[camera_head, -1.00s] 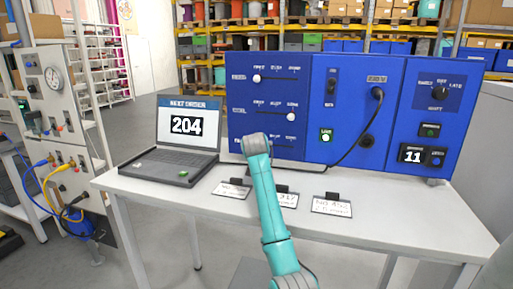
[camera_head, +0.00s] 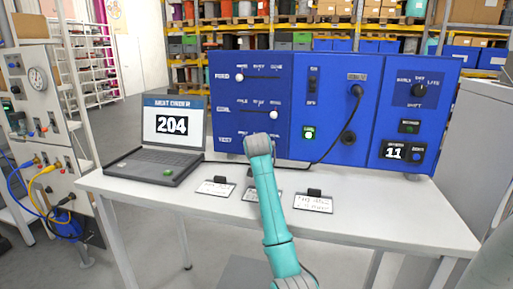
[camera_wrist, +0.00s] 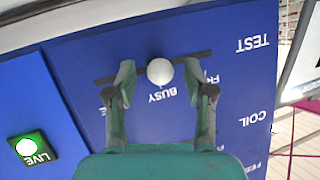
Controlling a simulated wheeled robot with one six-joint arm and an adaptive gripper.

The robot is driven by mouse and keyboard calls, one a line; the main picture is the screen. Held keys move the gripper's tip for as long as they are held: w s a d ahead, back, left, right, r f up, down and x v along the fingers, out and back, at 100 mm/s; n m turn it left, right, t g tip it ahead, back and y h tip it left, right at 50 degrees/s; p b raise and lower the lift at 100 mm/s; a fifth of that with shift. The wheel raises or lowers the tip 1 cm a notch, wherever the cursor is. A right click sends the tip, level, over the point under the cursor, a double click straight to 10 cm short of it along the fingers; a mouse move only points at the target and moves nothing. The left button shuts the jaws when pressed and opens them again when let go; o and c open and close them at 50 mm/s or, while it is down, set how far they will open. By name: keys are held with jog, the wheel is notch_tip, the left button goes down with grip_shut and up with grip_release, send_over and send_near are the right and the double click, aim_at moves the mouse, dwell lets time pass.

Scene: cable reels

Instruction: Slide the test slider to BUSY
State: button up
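The blue panel (camera_head: 300,75) stands at the back of the table, with rows of sliders on its left part. The white round knob (camera_wrist: 160,71) of the TEST slider shows in the wrist view, about midway along its dark slot and in line with the BUSY label (camera_wrist: 162,97). The TEST label (camera_wrist: 252,44) is to its right in this turned view. My gripper (camera_wrist: 159,74) has one finger on each side of the knob, with a small gap visible at both sides. In the head view my arm (camera_head: 258,145) hides this knob.
The COIL knob (camera_head: 274,115) sits at the right of its slot, the FEED knob (camera_head: 239,77) at the left. A lit green LIVE button (camera_head: 309,133) and a cable (camera_head: 340,130) are to the right. A laptop (camera_head: 165,140) and several cards (camera_head: 313,202) are on the table (camera_head: 390,225).

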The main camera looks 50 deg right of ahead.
jog(key=v, duration=1.2)
dwell(0.5)
